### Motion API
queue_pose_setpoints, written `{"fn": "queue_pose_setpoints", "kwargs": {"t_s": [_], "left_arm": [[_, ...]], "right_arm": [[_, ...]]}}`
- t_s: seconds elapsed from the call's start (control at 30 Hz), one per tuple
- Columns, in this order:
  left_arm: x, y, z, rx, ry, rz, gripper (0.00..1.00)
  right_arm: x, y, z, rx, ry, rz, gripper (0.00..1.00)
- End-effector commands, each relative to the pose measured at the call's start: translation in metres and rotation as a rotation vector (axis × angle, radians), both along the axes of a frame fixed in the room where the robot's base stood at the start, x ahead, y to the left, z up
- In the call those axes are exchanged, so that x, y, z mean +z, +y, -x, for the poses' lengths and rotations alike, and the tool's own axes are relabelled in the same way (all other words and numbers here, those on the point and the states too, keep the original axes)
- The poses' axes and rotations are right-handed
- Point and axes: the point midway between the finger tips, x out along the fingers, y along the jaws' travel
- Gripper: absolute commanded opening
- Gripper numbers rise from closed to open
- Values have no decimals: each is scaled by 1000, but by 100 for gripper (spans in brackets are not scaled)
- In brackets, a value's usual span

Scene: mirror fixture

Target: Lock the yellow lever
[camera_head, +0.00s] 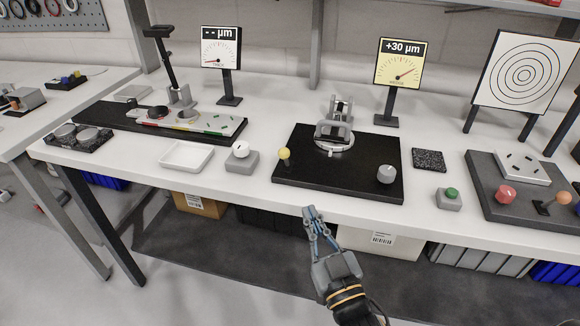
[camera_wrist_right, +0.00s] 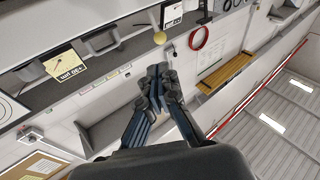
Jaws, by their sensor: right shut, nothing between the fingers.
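The yellow lever shows as a small yellow ball knob (camera_head: 284,153) on a short dark stem, at the left front part of the black fixture plate (camera_head: 350,185). In the right wrist view a yellow ball (camera_wrist_right: 160,38), which looks like the same knob, lies just beyond the fingertips. My right gripper (camera_head: 312,212) is shut and empty in front of the bench edge, nearer to me than the knob and slightly right of it, apart from it. It also shows in the wrist view (camera_wrist_right: 157,75). My left gripper is not in view.
The plate also carries a grey mirror mount (camera_head: 334,135) and a grey knob (camera_head: 387,174). A grey box with a white knob (camera_head: 241,152) and a white tray (camera_head: 186,156) stand to the left. A green button box (camera_head: 449,199) stands right. A gauge (camera_head: 398,65) reads +30 µm.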

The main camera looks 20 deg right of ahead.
Motion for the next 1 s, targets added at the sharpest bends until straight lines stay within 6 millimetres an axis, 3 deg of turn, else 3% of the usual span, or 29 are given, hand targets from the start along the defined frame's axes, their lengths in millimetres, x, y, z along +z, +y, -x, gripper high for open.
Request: {"fn": "queue_pose_setpoints", "kwargs": {"t_s": [0.6,0.8,1.0], "left_arm": [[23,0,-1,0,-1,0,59],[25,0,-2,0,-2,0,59],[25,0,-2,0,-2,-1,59]], "right_arm": [[27,-1,-110,-1,-2,1,0],[28,-1,-126,0,0,1,0],[29,-1,-129,0,0,1,0]]}}
